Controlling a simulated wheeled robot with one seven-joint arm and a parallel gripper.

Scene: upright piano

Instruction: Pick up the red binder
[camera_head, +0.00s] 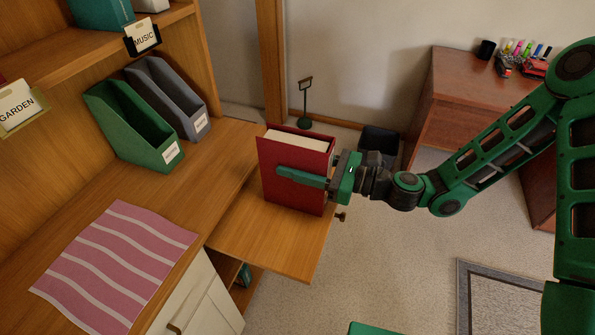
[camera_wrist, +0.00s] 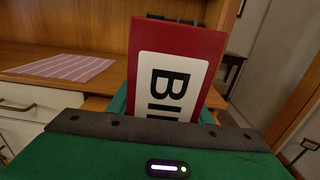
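The red binder (camera_head: 295,190) stands upright on the wooden pull-out board (camera_head: 262,235) in the head view. White pages show at its top. My gripper (camera_head: 298,174) reaches in from the right, with one green finger lying along the binder's near cover. The other finger is hidden behind the binder there. In the wrist view the binder's spine (camera_wrist: 180,60) faces me with a white label and large black letters. Green fingers flank its lower part on both sides. I cannot tell whether they press on it.
A pink striped cloth (camera_head: 115,265) lies on the desk at left. A green file holder (camera_head: 130,130) and a grey one (camera_head: 170,100) stand behind it. A dark bin (camera_head: 379,140) is on the floor beyond my gripper.

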